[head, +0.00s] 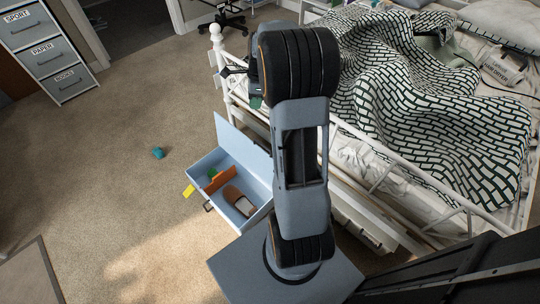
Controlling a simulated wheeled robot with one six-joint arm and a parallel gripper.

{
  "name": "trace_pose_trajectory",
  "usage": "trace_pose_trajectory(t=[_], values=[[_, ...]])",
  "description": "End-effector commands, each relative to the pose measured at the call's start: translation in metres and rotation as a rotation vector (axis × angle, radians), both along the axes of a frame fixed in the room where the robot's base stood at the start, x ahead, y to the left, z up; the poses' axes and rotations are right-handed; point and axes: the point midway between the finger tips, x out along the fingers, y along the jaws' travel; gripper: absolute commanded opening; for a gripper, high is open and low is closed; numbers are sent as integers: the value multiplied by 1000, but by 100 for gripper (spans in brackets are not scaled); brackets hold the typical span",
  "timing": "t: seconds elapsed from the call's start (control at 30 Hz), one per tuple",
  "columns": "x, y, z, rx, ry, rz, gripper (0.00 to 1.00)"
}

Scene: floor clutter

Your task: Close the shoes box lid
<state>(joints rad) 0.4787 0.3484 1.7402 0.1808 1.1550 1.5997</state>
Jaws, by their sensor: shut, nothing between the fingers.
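The shoes box is a light blue open box (203,163) on the carpet beside the bed, left of my arm. Its lid (238,142) stands raised along the far right side. Inside are a brown shoe (240,201), an orange-brown piece (219,180) and a small green thing (212,173). My arm hides part of the box's right side. My gripper (226,71) is small and dark in the head view, beyond the box near the bed's corner post. It is shut and empty, and apart from the lid.
A teal block (158,153) lies on the carpet left of the box. A yellow piece (189,191) is at the box's left edge. The white bed frame (374,152) stands close on the right. Labelled drawers (50,60) stand at the far left. The carpet between is mostly clear.

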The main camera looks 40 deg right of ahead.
Motion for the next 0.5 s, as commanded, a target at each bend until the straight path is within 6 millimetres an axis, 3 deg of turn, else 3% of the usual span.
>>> trace_pose_trajectory(t=[0.03, 0.2, 0.33, 0.5], values=[[5, -21, -48, 24, 46, -149, 0], [10, -67, -118, 82, 167, -544, 0], [10, -87, -148, 106, 226, -717, 0], [8, -93, -172, 117, 259, -807, 0]])
